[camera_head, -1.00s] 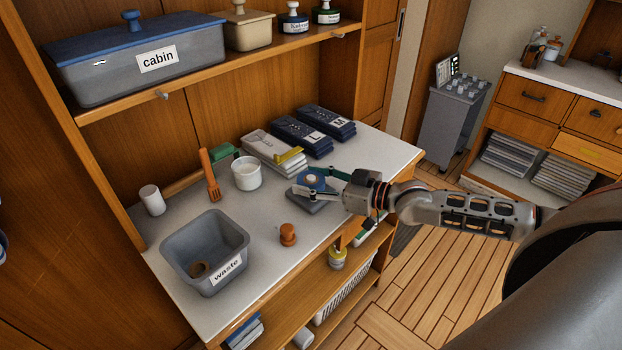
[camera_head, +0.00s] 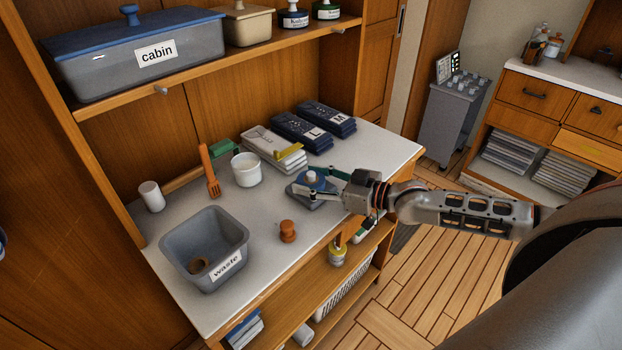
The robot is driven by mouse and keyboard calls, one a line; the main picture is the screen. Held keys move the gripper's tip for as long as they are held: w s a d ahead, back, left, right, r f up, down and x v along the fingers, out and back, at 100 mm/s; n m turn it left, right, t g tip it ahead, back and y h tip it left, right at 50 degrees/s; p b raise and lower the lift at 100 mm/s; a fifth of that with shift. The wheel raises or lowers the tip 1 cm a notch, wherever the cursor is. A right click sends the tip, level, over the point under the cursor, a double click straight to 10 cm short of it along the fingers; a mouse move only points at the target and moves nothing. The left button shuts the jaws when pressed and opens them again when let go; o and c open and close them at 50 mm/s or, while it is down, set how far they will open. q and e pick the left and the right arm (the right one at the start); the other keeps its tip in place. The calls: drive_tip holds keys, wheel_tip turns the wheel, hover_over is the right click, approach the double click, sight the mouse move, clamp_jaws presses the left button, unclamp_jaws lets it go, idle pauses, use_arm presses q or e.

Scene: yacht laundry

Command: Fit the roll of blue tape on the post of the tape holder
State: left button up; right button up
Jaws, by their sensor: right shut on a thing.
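The roll of blue tape (camera_head: 318,185) is between the fingers of my right gripper (camera_head: 310,189), which is shut on it. It sits low over the grey tape holder (camera_head: 299,203) on the white counter. A pale tip shows at the middle of the roll, apparently the post standing up through it. The fingers hide part of the roll and the holder, so I cannot tell whether the roll rests on the base. My left gripper is not in view.
A grey waste bin (camera_head: 180,252) holds a brown ring. A white pot (camera_head: 246,169), an orange brush (camera_head: 210,178), a brown knob (camera_head: 288,231) and a white cylinder (camera_head: 151,196) stand on the counter (camera_head: 260,208). Folded packs (camera_head: 300,133) lie behind the holder.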

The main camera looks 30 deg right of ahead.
drive_tip(key=shift+p, duration=0.3)
idle(0.5)
idle(0.5)
drive_tip(key=o, duration=0.9)
drive_tip(key=shift+r+p, duration=1.05)
drive_tip(key=shift+p, duration=0.1)
drive_tip(key=o, duration=1.1)
